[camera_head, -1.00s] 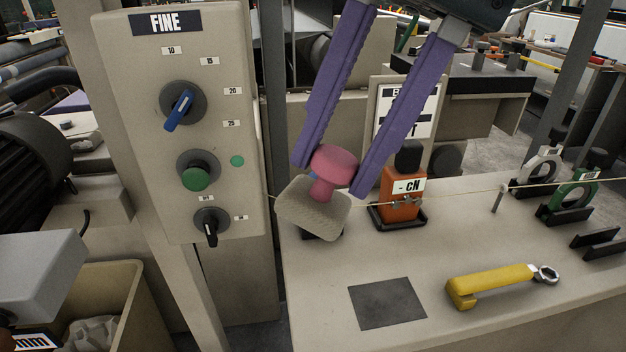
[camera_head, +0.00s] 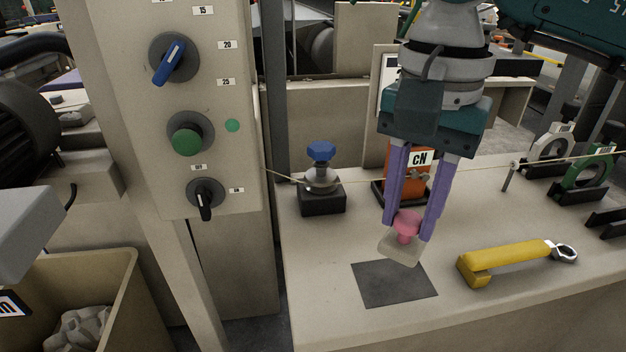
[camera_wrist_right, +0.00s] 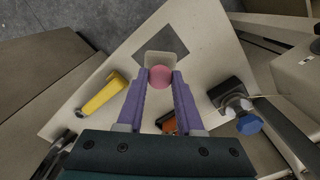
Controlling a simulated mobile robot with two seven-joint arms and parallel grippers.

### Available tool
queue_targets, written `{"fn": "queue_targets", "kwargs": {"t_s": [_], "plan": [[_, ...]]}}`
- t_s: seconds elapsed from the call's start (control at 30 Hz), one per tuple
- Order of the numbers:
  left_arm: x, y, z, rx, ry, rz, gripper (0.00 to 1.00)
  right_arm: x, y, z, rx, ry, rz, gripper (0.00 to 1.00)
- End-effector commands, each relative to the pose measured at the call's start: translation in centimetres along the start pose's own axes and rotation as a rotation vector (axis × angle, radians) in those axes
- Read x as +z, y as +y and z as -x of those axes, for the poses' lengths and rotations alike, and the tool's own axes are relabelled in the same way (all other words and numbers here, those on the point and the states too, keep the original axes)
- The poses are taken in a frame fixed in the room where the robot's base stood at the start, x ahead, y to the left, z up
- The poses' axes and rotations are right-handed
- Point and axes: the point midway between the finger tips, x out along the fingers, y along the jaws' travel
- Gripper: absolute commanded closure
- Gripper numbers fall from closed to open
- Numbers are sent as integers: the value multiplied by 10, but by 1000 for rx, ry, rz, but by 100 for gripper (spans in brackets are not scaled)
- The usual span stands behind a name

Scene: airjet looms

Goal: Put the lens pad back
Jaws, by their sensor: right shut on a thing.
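My right gripper (camera_head: 410,228) is shut on the pink knob of the lens pad (camera_head: 401,248), a pale, squarish pad under a pink handle. It holds the pad near the back right edge of a dark grey square (camera_head: 394,284) on the bench. I cannot tell in the head view whether the pad touches the bench. In the right wrist view the pink knob (camera_wrist_right: 160,77) sits between the purple fingers, and the pad partly covers the dark square (camera_wrist_right: 162,44). My left gripper is not in view.
A yellow-handled wrench (camera_head: 505,263) lies right of the dark square. A blue-knobbed device (camera_head: 321,178) stands at the bench's back left, with a thin thread (camera_head: 272,171) running to it. The orange "cN" block (camera_head: 390,160) is behind my gripper. A bin (camera_head: 105,285) stands at left.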

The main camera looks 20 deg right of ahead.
Motion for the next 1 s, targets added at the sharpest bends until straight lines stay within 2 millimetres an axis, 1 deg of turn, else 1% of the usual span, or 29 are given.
{"fn": "queue_targets", "kwargs": {"t_s": [0.03, 0.23, 0.43, 0.5, 0.77, 0.8, 1.0], "plan": [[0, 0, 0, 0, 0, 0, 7, 0, 0, -6, 1, -3, -1, 100], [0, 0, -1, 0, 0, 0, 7, 0, 0, -21, 0, -2, 0, 100], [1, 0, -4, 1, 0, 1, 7, 1, 0, -52, 0, -3, -1, 100], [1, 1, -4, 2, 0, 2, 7, 0, 0, -55, 0, -1, 0, 100], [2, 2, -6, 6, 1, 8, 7, 0, 0, -57, -2, 0, 0, 100], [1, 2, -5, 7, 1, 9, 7, 0, 0, -56, -2, 0, 0, 61], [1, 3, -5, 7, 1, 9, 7, 0, 0, -55, -1, 0, 0, 39]]}}
